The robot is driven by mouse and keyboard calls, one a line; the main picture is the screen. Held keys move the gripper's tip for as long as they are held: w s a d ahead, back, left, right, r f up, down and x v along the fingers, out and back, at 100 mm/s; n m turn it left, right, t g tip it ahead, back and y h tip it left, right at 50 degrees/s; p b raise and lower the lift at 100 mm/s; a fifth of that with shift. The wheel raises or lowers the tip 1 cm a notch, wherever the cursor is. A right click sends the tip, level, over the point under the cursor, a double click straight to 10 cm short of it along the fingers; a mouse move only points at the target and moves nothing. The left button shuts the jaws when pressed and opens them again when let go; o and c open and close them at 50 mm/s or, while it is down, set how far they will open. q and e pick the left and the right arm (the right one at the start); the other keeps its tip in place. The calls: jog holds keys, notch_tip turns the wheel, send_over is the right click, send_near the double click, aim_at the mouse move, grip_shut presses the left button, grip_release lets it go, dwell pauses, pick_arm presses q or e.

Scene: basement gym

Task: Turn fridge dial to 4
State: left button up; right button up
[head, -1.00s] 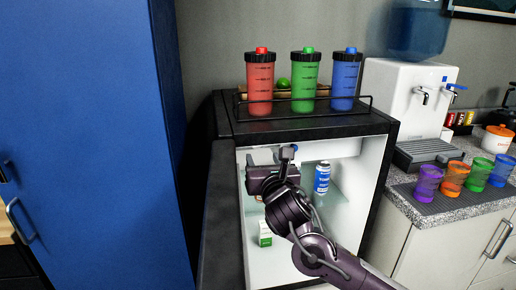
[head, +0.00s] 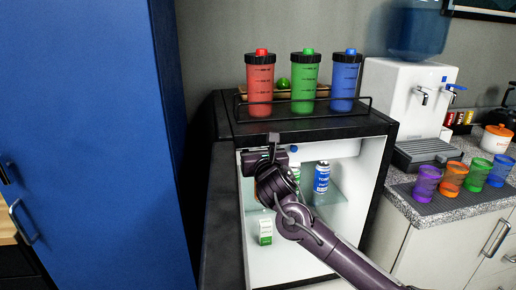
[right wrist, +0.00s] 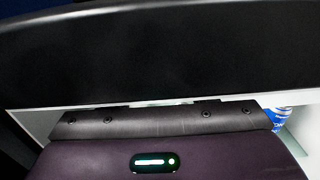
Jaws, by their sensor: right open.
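The small black fridge (head: 330,127) stands open, with its white interior showing. My right arm reaches into its upper part from the lower right. My right gripper (head: 268,152) is at the upper left of the opening, and its open state is hard to see because its own body hides the fingers. In the right wrist view my gripper body (right wrist: 155,160) fills the bottom, close below a broad black surface (right wrist: 160,55). My left gripper is not in view.
Inside the fridge are a blue can (head: 321,178) to the right of my gripper and a white-green carton (head: 265,230) below. Red, green and blue shaker bottles (head: 260,85) stand in a rack on top. The open door (head: 222,215) bounds the left side.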

jog(key=shift+c, duration=0.2)
jog(key=c, duration=0.9)
jog(key=shift+m, duration=0.7)
jog(key=o, duration=0.9)
jog(key=shift+o, duration=0.2)
